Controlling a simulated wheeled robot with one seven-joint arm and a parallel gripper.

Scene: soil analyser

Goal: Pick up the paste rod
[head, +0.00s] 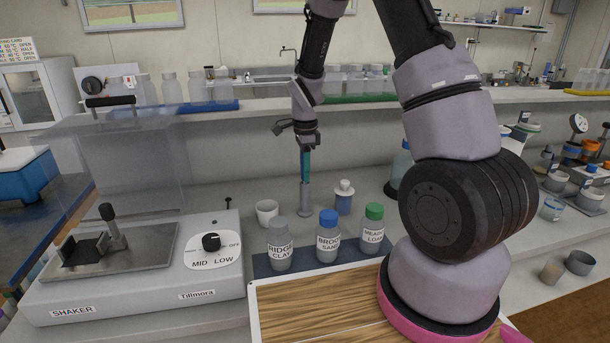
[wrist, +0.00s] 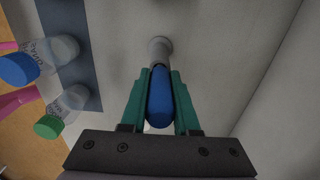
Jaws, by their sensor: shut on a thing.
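The paste rod appears as a blue handle (wrist: 159,100) between the two green fingers in the wrist view. My gripper (wrist: 160,92) is shut on this handle. In the head view my gripper (head: 306,165) points straight down over a grey upright cylinder with a round base (head: 305,199) on the bench. The same grey cylinder shows beyond the fingers in the wrist view (wrist: 160,50). The rod's lower end is hidden, and I cannot tell how deep it sits in the cylinder.
A white cup (head: 267,213) stands left of the cylinder and a small white-topped bottle (head: 344,197) right. Labelled bottles, including a blue-capped one (head: 328,237), stand in front on a dark mat. The shaker (head: 140,270) is at left. A shelf (head: 240,108) runs behind.

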